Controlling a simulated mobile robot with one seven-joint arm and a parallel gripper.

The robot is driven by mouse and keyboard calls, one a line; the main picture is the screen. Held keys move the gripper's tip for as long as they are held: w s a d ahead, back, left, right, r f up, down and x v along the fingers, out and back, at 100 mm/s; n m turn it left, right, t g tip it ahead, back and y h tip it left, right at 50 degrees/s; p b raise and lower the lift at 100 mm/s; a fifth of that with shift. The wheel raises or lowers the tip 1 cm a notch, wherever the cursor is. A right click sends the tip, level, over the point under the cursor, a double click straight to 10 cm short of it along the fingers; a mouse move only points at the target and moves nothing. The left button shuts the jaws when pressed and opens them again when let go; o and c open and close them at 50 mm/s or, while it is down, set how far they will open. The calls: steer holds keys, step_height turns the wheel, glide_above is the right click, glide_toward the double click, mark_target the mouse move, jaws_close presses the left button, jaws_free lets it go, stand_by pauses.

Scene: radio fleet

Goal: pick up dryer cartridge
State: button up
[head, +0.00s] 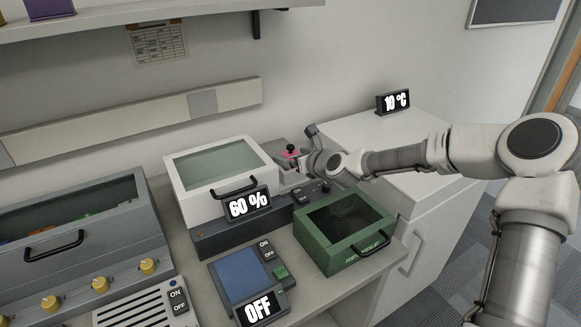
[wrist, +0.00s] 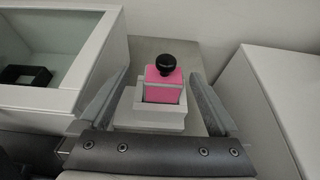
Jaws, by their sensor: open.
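The dryer cartridge (wrist: 163,88) is a pink block with a black round knob on top. It sits upright in a pale grey holder (wrist: 149,118) in the wrist view. In the head view the cartridge (head: 290,153) is a small pink and black shape just left of my gripper (head: 296,168). In the wrist view my gripper (wrist: 160,100) is open, with one finger on each side of the cartridge and holder. Gaps show between the fingers and the pink block. The arm hides part of the holder in the head view.
A white glass-lidded box (head: 222,172) with a 60 % display stands left of the holder. A white cabinet (head: 350,135) with a 10 °C display stands to the right. A green box (head: 342,230) and a blue-topped OFF device (head: 245,280) are in front.

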mark_target(286, 154)
steer(key=shift+d+b+x, duration=0.2)
steer(key=shift+b+x, duration=0.25)
steer(key=shift+x, duration=2.4)
steer(key=shift+f, duration=0.2)
jaws_close()
